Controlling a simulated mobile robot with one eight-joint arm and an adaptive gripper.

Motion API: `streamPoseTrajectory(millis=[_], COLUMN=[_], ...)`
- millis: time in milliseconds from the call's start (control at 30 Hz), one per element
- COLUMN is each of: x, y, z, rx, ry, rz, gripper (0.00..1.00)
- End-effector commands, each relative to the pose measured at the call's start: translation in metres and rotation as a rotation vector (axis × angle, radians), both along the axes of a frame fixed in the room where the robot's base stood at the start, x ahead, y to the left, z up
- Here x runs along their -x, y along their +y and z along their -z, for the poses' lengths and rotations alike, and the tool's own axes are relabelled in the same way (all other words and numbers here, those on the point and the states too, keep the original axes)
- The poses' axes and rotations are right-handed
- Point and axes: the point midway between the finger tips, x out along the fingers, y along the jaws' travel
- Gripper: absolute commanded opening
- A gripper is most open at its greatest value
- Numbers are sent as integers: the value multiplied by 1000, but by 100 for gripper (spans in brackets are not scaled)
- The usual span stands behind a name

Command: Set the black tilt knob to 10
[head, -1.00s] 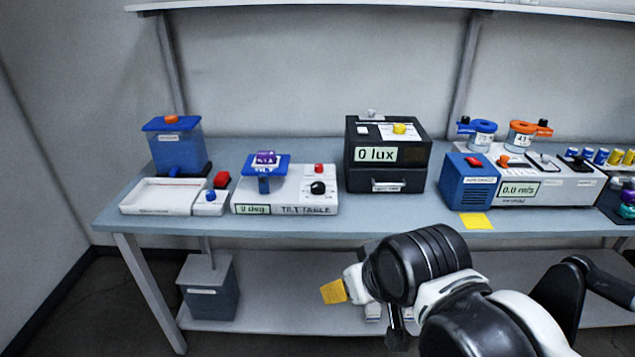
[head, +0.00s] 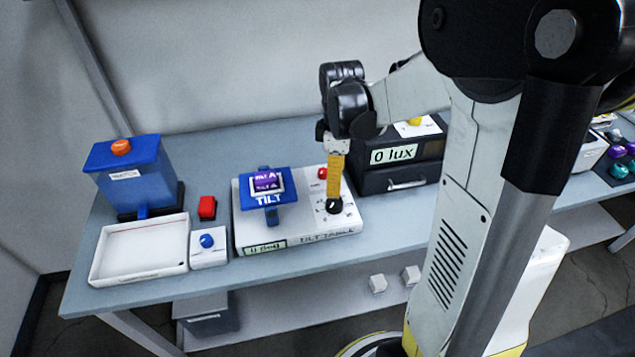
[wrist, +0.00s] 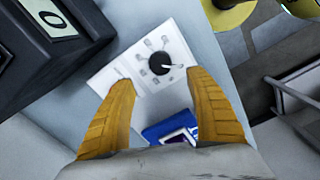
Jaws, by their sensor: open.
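The black tilt knob (head: 334,207) sits at the front right of the white tilt table (head: 305,228). In the wrist view the knob (wrist: 160,62) shows a white pointer line toward the picture's right, with small labels around it too small to read. My gripper (head: 334,200) is over the knob, fingers pointing down. In the wrist view my gripper (wrist: 158,79) is open, its yellow fingers apart on both sides below the knob, with nothing between them. The tilt display (head: 265,247) is too blurred to read now. The blue tilt platform (head: 268,200) carries a purple device and looks level.
A red button (head: 322,173) is just behind the fingers. The black lux box (head: 393,180) stands close on the right. A white tray (head: 140,255), a small box with a blue knob (head: 208,250) and a blue container (head: 128,175) stand left.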

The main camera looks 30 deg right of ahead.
Motion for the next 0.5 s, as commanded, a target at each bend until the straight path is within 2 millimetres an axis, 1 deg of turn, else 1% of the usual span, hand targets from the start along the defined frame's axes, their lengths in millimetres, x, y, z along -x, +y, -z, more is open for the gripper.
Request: streamPoseTrajectory(millis=[33, 300, 400, 500], x=[0, -1, 0, -1], y=[0, 0, 0, 0], z=[12, 67, 81, 90], rx=[0, 0, 0, 0], ry=[0, -2, -2, -2], rz=[0, 2, 2, 2], gripper=[64, 64, 64, 64])
